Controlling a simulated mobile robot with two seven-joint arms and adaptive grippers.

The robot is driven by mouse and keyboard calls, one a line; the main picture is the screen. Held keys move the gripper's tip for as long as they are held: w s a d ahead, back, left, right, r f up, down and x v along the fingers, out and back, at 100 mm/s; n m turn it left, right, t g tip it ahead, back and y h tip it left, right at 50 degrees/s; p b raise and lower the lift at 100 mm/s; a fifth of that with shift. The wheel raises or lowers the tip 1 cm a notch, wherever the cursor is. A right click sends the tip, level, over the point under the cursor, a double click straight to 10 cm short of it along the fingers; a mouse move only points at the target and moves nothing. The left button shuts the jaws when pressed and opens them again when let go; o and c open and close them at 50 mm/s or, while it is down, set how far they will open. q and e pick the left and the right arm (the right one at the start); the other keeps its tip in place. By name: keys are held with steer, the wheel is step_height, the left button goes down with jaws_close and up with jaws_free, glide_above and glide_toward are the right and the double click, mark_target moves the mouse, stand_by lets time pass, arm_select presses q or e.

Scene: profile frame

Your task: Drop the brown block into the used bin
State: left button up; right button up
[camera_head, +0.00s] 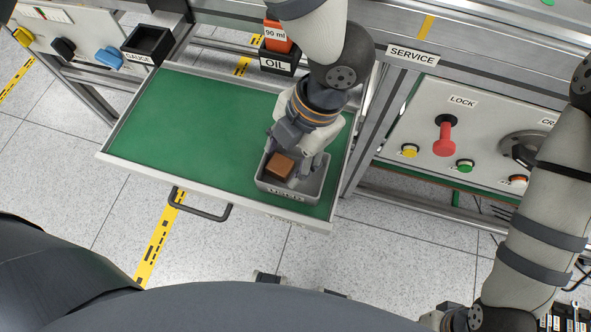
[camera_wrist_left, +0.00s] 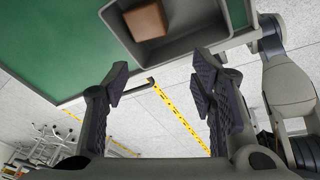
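The brown block (camera_head: 280,167) is inside the grey used bin (camera_head: 288,195), which stands in the front right corner of the green-lined drawer. In the left wrist view the block (camera_wrist_left: 146,21) lies in the bin (camera_wrist_left: 178,52), apart from the fingers. My left gripper (camera_head: 297,157) is over the bin and hides part of it in the head view. Its two fingers (camera_wrist_left: 162,80) are spread wide with nothing between them. My right gripper (camera_head: 456,318) shows only in part at the bottom right edge, and its fingers cannot be made out.
The drawer (camera_head: 200,110) is pulled out, its handle (camera_head: 202,208) at the front, with clear green lining to the left. An OIL holder (camera_head: 278,58) with an orange can and a black GAUGE box (camera_head: 148,44) stand behind. A LOCK panel (camera_head: 420,125) with knobs is at right.

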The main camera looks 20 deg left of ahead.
arm_select(q)
steer(key=v, duration=1.2)
steer(key=shift+s, duration=0.1)
